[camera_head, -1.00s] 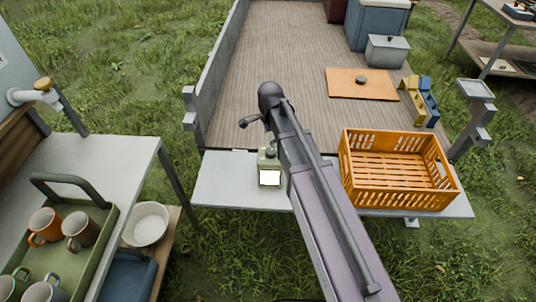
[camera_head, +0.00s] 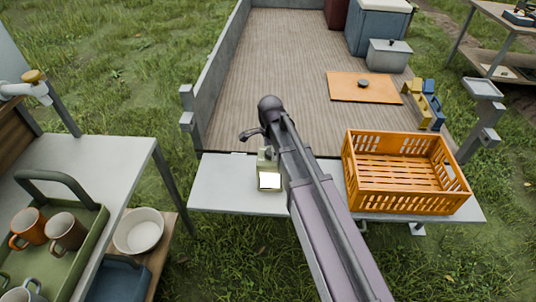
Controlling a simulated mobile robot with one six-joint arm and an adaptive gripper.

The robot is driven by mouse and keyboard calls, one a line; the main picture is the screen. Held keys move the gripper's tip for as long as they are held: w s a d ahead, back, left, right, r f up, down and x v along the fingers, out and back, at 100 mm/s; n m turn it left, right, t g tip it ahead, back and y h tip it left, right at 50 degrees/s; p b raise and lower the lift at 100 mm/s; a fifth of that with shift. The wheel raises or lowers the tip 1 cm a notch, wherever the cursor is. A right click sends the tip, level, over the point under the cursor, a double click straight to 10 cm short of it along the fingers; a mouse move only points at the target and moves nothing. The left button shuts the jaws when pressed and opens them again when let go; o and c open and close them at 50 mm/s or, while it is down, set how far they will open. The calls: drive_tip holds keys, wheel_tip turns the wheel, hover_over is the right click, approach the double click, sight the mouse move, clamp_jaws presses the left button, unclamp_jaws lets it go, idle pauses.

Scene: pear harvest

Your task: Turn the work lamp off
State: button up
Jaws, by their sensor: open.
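The work lamp (camera_head: 269,180) is a small pale green box with a bright, lit white face. It stands on the light grey tailboard (camera_head: 220,185) of the wagon, and my arm hides part of its right side. My arm reaches up from the bottom of the picture and passes just right of the lamp. At its end, a dark part of my gripper (camera_head: 250,134) shows just above and behind the lamp in the picture. The rest of the gripper is hidden by the arm. It is open, and nothing is seen in it. I cannot tell whether it touches the lamp.
An orange crate (camera_head: 350,185), seemingly empty, stands right of my arm on the tailboard. The wagon bed behind holds an orange board (camera_head: 345,88) and grey boxes. At left, a table (camera_head: 90,160) bears a green tray (camera_head: 92,240) with mugs. The tailboard left of the lamp is clear.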

drive_tip(key=shift+f, duration=0.15)
drive_tip(key=c, duration=1.1)
drive_tip(key=shift+a, duration=0.3)
drive_tip(key=shift+c, duration=0.2)
drive_tip(key=shift+d, duration=0.3)
